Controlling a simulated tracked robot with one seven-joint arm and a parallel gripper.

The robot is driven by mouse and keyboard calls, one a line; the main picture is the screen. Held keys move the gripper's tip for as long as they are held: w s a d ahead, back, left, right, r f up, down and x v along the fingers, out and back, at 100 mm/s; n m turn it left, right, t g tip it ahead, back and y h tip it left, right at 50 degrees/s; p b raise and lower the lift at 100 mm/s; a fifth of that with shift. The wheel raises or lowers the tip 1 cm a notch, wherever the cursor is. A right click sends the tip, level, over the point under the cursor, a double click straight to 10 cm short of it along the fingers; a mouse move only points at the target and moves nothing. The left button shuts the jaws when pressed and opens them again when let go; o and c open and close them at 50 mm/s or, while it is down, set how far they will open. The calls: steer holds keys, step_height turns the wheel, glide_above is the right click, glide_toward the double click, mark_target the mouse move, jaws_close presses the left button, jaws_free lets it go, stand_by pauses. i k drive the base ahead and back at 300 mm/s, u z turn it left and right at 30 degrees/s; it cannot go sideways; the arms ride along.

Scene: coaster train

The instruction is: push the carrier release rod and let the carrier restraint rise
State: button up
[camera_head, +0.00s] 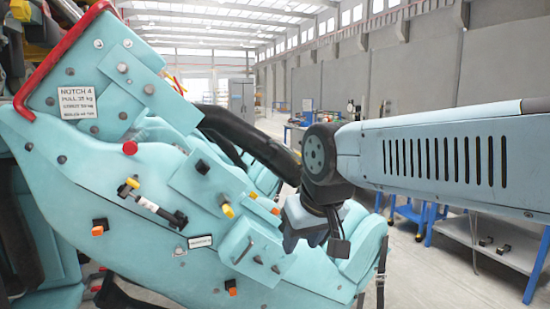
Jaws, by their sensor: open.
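The teal coaster carrier (95,195) fills the left half. A black rod-like fitting with a yellow end and a white tag (155,207) sits on its side panel; I cannot tell for certain if this is the release rod. A yellow-tipped part (227,210) and a small box with short pins (250,253) sit further right. A thick black padded bar (250,138), apparently the restraint, slopes down to the right behind the panel. My gripper (318,238) is open, pointing down beside the carrier's right part. Its fingers are small here, and contact cannot be told.
A red-edged upper block with a "NOTCH 4" label (77,102) stands at upper left. Blue-legged workbenches (490,240) stand at right behind my arm. A grey cabinet (241,100) is far back. Open hall floor (415,275) lies right of the carrier.

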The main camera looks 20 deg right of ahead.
mark_target(129, 148)
steer(key=z, duration=1.3)
steer(key=k, duration=1.6)
steer(key=u, duration=0.9)
steer(key=i, duration=1)
steer(key=z, duration=0.1)
